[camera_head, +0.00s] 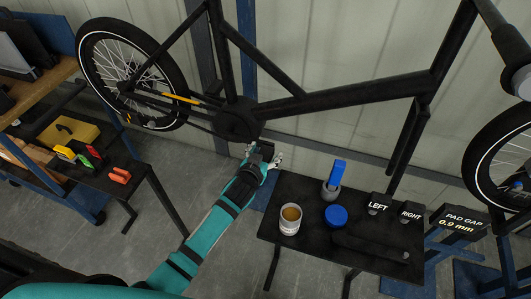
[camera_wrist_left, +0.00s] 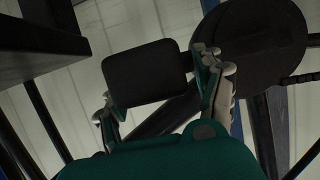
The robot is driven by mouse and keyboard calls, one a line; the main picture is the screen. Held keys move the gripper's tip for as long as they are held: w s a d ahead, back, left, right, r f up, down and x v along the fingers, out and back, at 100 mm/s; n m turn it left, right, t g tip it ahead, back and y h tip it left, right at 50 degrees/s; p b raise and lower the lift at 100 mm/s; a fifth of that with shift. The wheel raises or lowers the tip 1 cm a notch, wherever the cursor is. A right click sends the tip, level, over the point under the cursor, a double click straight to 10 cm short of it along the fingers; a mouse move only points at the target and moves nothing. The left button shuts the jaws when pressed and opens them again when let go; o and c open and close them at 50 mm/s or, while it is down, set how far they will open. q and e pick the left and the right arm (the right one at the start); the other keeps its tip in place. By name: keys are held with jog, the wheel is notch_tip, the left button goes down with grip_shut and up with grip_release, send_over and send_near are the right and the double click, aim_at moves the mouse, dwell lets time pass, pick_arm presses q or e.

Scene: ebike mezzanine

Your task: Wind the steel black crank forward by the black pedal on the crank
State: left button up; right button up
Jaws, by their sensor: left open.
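The black crank hub (camera_head: 238,118) sits at the bottom of the bike frame in the head view. In the left wrist view the round dark crank disc (camera_wrist_left: 262,40) fills the upper right. The black pedal (camera_wrist_left: 148,72) lies between the two open fingers of my left gripper (camera_wrist_left: 160,95). In the head view my left gripper (camera_head: 262,157) is just below the hub, with the pedal (camera_head: 263,148) at its fingertips. Whether the fingers touch the pedal is unclear. The crank arm is mostly hidden. My right gripper is not in view.
A dark table (camera_head: 275,228) at right holds a tin (camera_head: 290,219), a grey cup with a blue tool (camera_head: 333,180), a blue lid (camera_head: 336,216) and signs (camera_head: 378,205). A dark side table (camera_head: 100,180) at left holds coloured tools. The bike's rear wheel (camera_head: 133,72) is behind.

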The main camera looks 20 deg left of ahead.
pick_arm(q)
jog(key=shift+w+f, duration=0.1)
jog(key=shift+w, duration=0.15)
